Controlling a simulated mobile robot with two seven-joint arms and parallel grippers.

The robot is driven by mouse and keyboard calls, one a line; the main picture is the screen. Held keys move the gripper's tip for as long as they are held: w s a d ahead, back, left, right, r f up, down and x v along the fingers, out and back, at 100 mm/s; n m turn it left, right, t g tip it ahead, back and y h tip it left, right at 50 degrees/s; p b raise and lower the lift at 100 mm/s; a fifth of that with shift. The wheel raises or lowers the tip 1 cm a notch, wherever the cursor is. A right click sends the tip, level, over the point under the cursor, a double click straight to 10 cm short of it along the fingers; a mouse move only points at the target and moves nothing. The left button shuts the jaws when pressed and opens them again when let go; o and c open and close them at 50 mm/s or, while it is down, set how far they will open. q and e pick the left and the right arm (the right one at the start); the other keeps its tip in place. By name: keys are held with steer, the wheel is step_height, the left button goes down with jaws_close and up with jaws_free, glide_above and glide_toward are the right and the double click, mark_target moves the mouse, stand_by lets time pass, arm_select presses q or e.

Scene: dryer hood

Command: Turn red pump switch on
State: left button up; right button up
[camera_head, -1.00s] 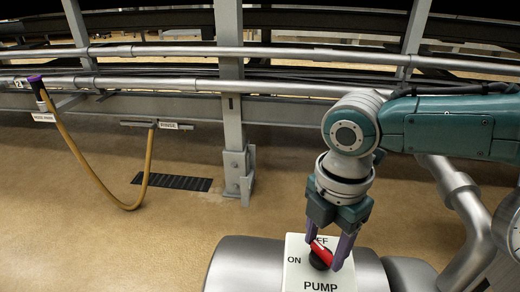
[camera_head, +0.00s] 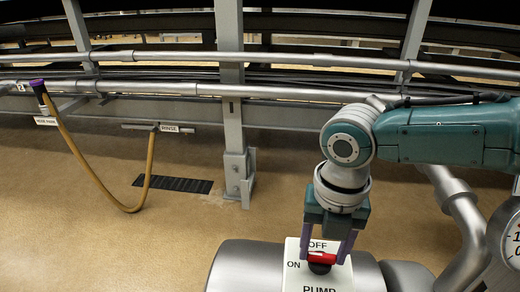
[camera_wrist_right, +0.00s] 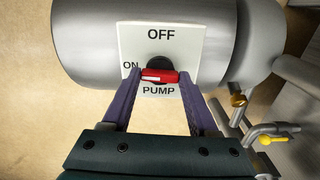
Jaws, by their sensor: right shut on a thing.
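The red pump switch (camera_head: 321,258) is a red handle on a black round knob, on a white plate (camera_head: 292,273) marked OFF, ON and PUMP. The handle lies roughly level across the plate, its left end towards the ON label. It also shows in the right wrist view (camera_wrist_right: 158,76), below OFF and right of ON. My right gripper (camera_head: 323,262) points down at the plate, its purple fingers shut on the switch, one at each end of the red handle. The fingertips also show in the right wrist view (camera_wrist_right: 160,77). My left gripper is not in view.
The plate sits on a grey metal cylinder (camera_head: 240,270). Metal pipes (camera_head: 463,215) and a gauge (camera_head: 508,238) stand to the right. A yellow-handled valve (camera_wrist_right: 270,139) shows in the wrist view. A hose (camera_head: 85,165) hangs at the left; open floor lies between.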

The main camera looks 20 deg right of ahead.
mark_target(322, 255)
steer(key=shift+n, duration=0.4)
steer(key=o, duration=1.4)
step_height(322, 255, up, 10)
steer(key=p, duration=0.6)
